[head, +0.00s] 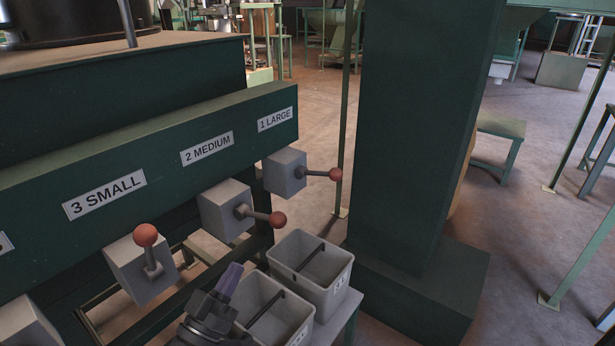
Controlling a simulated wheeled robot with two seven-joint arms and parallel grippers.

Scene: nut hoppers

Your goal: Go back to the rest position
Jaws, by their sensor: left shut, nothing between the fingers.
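My left gripper (228,282) reaches up from the bottom edge. Its fingers are shut and empty, in front of the nearer grey bin's left side. The bin hides nothing of the fingertips. My right gripper is out of the picture.
A green beam (150,140) carries labels 3 SMALL, 2 MEDIUM and 1 LARGE. Below are grey boxes with red-balled levers: the SMALL lever (146,236) points up, the MEDIUM (277,219) and LARGE (335,174) levers point right. Grey bins (340,284) and (298,330) stand beside a green column (415,130).

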